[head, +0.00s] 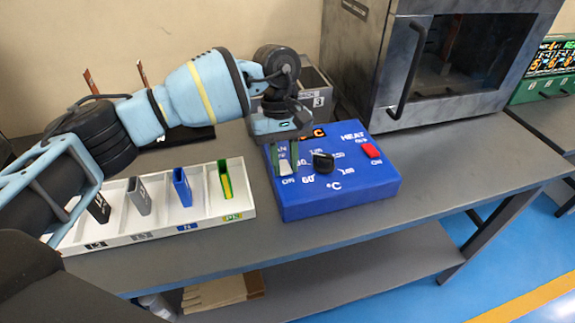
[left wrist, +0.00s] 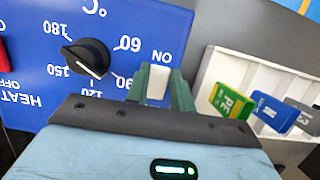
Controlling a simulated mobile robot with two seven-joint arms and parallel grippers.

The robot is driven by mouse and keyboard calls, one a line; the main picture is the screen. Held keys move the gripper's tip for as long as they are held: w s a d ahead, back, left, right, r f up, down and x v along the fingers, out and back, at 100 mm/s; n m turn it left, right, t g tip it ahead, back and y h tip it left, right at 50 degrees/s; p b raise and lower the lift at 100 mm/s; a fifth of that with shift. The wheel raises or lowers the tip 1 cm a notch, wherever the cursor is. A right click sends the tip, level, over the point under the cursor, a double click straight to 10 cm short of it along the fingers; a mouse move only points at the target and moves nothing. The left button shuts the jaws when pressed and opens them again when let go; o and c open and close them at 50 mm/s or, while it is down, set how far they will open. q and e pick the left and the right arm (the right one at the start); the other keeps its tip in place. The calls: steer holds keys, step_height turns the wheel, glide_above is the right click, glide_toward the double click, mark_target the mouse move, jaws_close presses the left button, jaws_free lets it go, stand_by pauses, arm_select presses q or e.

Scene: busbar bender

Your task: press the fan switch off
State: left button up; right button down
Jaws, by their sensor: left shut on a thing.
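The blue control box (head: 340,190) stands on the bench. The white fan switch (head: 285,168) is at its left side, above an ON label; the FAN lettering is mostly hidden by my gripper. My left gripper (head: 282,156) points down at the switch from above, its green fingers on it. In the left wrist view the white switch (left wrist: 158,84) sits between the two green fingers (left wrist: 160,88), which are shut on it. The side of the switch that is pressed in cannot be told. My right gripper is not in view.
The box also has a black dial (head: 323,162) and a red heat switch (head: 371,150). A white tray (head: 160,228) with several coloured pieces stands just left of it. A grey oven (head: 385,70) is behind, and a grey bin (head: 318,90) marked 3 is behind my gripper.

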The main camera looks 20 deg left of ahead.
mark_target(283, 163)
arm_select(q)
steer(key=o, duration=1)
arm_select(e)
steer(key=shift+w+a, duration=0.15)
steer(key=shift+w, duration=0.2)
arm_select(q)
steer(key=shift+w+r, duration=0.2)
steer(key=shift+r, duration=0.35)
steer(key=v, duration=0.5)
steer(key=shift+a+b, duration=0.1)
steer(key=shift+b, duration=0.3)
steer(key=shift+v, duration=0.9)
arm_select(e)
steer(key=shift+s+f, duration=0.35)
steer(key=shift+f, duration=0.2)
